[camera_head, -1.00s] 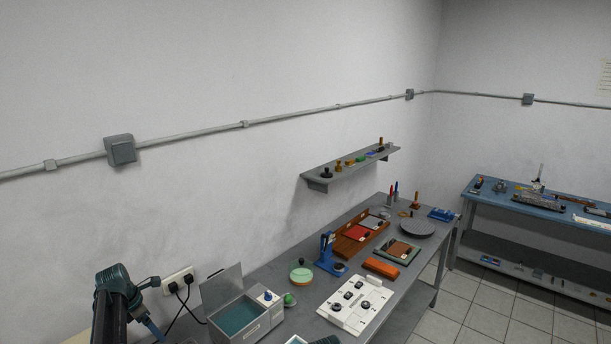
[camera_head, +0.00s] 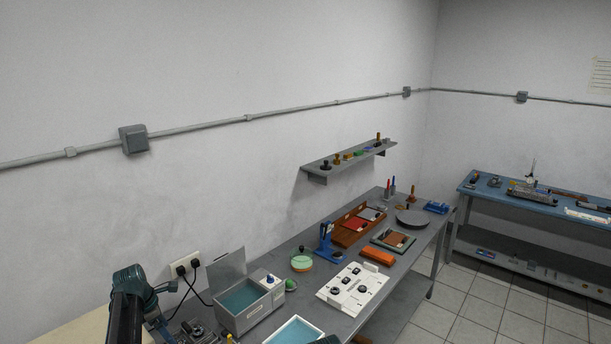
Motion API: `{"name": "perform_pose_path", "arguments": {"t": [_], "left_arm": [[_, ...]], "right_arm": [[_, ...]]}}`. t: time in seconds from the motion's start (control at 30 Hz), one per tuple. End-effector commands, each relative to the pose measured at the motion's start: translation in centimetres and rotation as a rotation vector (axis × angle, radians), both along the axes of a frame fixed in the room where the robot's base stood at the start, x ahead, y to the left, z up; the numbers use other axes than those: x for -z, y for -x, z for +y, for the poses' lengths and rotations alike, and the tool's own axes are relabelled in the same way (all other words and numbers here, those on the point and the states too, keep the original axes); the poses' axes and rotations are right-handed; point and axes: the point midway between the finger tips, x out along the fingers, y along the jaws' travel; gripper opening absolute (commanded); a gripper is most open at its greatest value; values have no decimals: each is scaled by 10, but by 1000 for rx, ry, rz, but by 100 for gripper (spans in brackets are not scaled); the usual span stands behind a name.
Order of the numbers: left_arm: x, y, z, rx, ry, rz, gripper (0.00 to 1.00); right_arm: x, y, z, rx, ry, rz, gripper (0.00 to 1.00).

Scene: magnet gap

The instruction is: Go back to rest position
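One of my arms, dark with teal parts, rises at the lower left of the head view. Its gripper cannot be made out. The grey workbench (camera_head: 398,272) runs from the lower left toward the back right. On it are a white board with round dark parts (camera_head: 352,288) and an open grey box with a teal inside (camera_head: 243,298).
A white-rimmed tray (camera_head: 296,331) lies at the bench's front. A blue stand (camera_head: 326,245), orange block (camera_head: 377,256), wooden tray (camera_head: 342,237) and grey disc (camera_head: 411,217) stand farther back. A wall shelf (camera_head: 350,157) hangs above. A blue table (camera_head: 540,201) stands right; tiled floor (camera_head: 478,310) is clear.

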Motion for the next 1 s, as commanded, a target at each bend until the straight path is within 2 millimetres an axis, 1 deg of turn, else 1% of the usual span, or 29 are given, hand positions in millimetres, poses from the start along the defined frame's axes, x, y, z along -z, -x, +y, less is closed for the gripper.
{"name": "perform_pose_path", "arguments": {"t": [0.03, 0.07, 0.17, 0.27, 0.37, 0.43, 0.47, 0.5, 0.57, 0.6, 0.67, 0.7, 0.8, 0.9, 1.0], "left_arm": [[5, 4, -12, 44, -8, 0, 94], [7, 5, -17, 68, -13, 0, 94], [16, 11, -43, 188, -36, -3, 94], [26, 20, -73, 338, -64, -4, 94], [39, 34, -109, 525, -98, -7, 94], [51, 47, -141, 694, -125, -10, 94], [56, 55, -156, 780, -139, -11, 94], [65, 67, -177, 907, -157, -11, 94], [79, 89, -210, 1120, -186, -13, 94], [88, 105, -231, 1268, -205, -15, 94], [100, 129, -259, 1489, -228, -16, 94], [108, 145, -275, 1631, -243, -16, 94], [124, 182, -307, 1954, -269, -15, 94], [135, 211, -327, 2214, -283, -11, 94], [142, 231, -339, 2398, -289, -7, 94]], "right_arm": [[5, 0, 0, 0, 0, 0, 50], [7, 0, 0, -1, 0, 0, 50], [15, 0, 0, -1, 0, 0, 50], [24, 0, 0, -2, 0, 0, 50], [35, 0, 0, -2, 1, 0, 50], [47, 0, 0, -3, 1, 0, 50], [52, 0, 0, -3, 1, 0, 50], [60, 0, 0, -4, 1, -1, 50], [74, 0, 0, -5, 0, -1, 50], [82, 0, 0, -5, 0, -1, 50], [94, 0, 0, -6, 1, -1, 50], [102, 0, 0, -6, 1, -1, 50], [118, 0, 0, -8, 1, -1, 50], [130, 0, 0, -9, 1, -1, 50], [137, 0, 0, -9, 2, -2, 50]]}}
